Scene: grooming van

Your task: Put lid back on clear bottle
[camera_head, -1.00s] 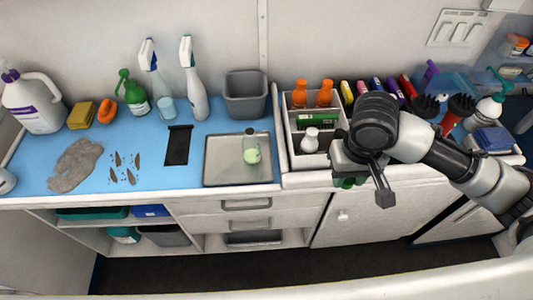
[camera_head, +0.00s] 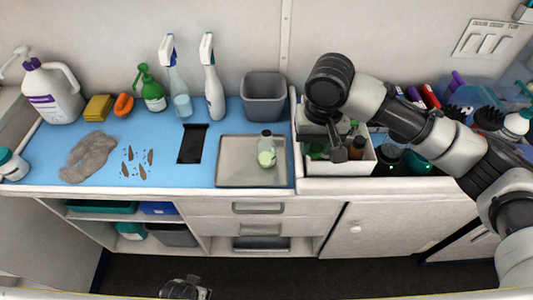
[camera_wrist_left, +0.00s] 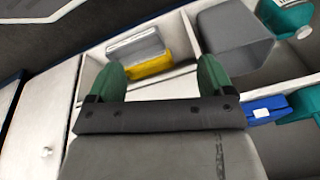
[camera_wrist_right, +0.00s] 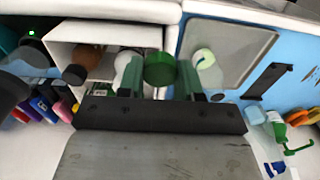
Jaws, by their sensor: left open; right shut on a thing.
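The clear bottle (camera_head: 266,153), with pale green liquid low inside, stands upright on the grey tray (camera_head: 226,180). It also shows in the right wrist view (camera_wrist_right: 204,60). My right gripper (camera_wrist_right: 160,76) is shut on a round green lid (camera_wrist_right: 160,68), held edge-on between its green fingertips. In the head view the right gripper (camera_head: 317,148) is over the white organizer, right of the bottle and apart from it; the lid is hard to make out there. My left gripper (camera_wrist_left: 158,75) is open and empty, low in front of the cabinet shelves.
The white organizer (camera_head: 340,169) holds several small bottles right of the tray. A grey bin (camera_head: 264,95) stands behind the tray. Spray bottles (camera_head: 212,85) stand at the back. A black strip (camera_head: 192,144) and grey cloth (camera_head: 88,156) lie left. The tray around the bottle is clear.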

